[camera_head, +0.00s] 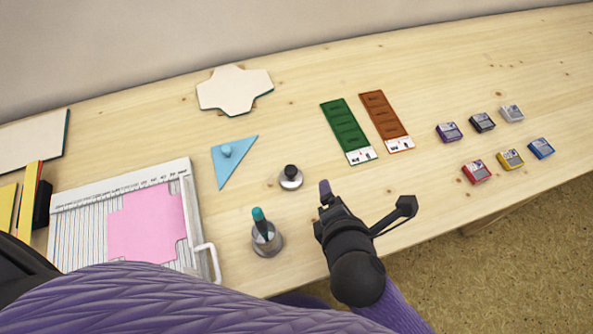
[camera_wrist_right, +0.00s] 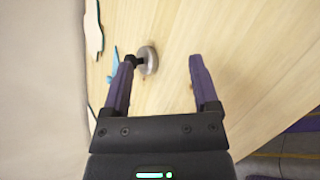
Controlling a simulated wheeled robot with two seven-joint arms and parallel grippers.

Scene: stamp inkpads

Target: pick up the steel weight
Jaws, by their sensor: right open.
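The steel weight (camera_head: 290,177) is a short silver disc with a black knob, standing upright on the wooden table in the middle of the head view. In the right wrist view the steel weight (camera_wrist_right: 149,60) lies just beyond the left finger, and its black knob is partly behind that fingertip. My right gripper (camera_head: 325,190) is just to the right of the weight in the head view. In the right wrist view my right gripper (camera_wrist_right: 162,62) is open, with bare table between its fingers. My left gripper is not in view.
A metal cup (camera_head: 267,243) with a teal-topped tool stands in front of the weight. A blue triangle (camera_head: 230,165) lies to its left, beside a scoring board (camera_head: 75,225) with pink card. Green (camera_head: 345,130) and brown (camera_head: 386,120) trays lie behind right. Several inkpads (camera_head: 477,172) sit far right.

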